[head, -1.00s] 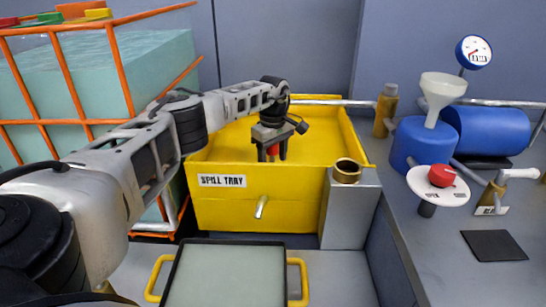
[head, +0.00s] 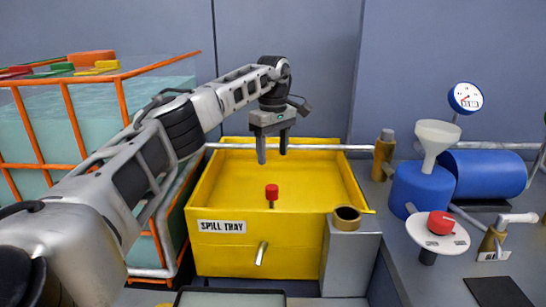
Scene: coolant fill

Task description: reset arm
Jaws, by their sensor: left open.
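My left arm reaches in from the left across the head view. My left gripper (head: 272,152) points down above the back part of the yellow spill tray (head: 215,258). Its two fingers are apart with nothing between them. A red-capped knob (head: 272,191) on a short dark stem stands in the tray, below the gripper and apart from it. My right gripper is not in view.
An orange-framed tank (head: 75,125) of pale liquid stands at left. A grey block with a brass ring (head: 346,217) stands at the tray's right front. The right bench holds a white funnel (head: 437,138), blue cylinder (head: 486,172), gauge (head: 466,97) and red dial (head: 440,223).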

